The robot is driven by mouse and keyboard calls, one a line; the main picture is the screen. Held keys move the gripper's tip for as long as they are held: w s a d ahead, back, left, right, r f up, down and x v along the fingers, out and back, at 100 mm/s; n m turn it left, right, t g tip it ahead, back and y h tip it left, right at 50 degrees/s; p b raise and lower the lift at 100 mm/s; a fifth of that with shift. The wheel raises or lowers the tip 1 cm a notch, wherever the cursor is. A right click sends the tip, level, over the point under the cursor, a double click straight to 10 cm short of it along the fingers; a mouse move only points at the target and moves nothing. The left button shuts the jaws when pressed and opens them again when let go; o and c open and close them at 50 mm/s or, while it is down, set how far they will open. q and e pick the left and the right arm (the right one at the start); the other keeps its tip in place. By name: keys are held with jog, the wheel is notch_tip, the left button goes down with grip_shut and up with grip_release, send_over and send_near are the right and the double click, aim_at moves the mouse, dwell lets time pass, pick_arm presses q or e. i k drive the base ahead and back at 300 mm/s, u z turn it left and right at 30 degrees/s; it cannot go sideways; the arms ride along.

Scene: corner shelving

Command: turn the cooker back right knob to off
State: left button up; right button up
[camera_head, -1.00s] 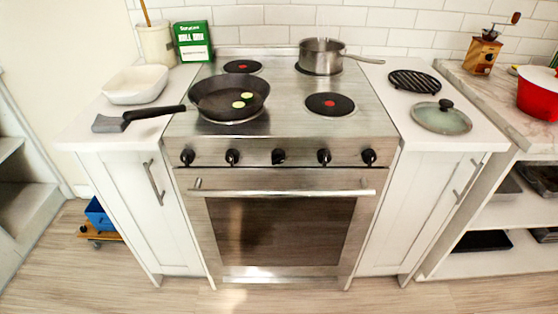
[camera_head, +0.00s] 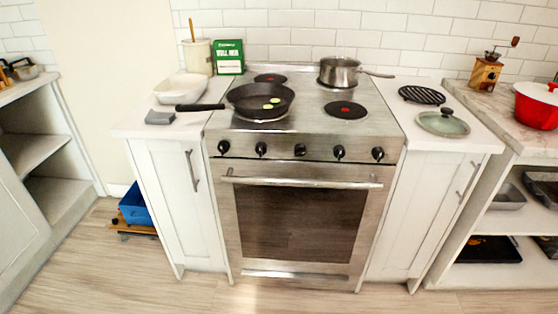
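The cooker (camera_head: 300,205) stands straight ahead with a steel front and an oven door. A row of several black knobs runs along its front: far left (camera_head: 223,147), second (camera_head: 261,149), middle (camera_head: 300,150), fourth (camera_head: 339,152) and far right (camera_head: 378,154). The knobs are too small to read their settings, and no labels are legible. A steel saucepan (camera_head: 339,72) sits on the back right burner. A black frying pan (camera_head: 260,101) with green slices sits on the front left burner. Neither of my grippers is in view.
White counters flank the cooker, holding a white dish (camera_head: 181,89), a green box (camera_head: 229,57), a black trivet (camera_head: 421,95) and a glass lid (camera_head: 443,122). A red pot (camera_head: 537,105) stands far right. The floor before the cooker is clear.

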aim_at(300, 149)
jog(key=u, duration=1.55)
jog(key=i, duration=0.9)
jog(key=z, duration=0.5)
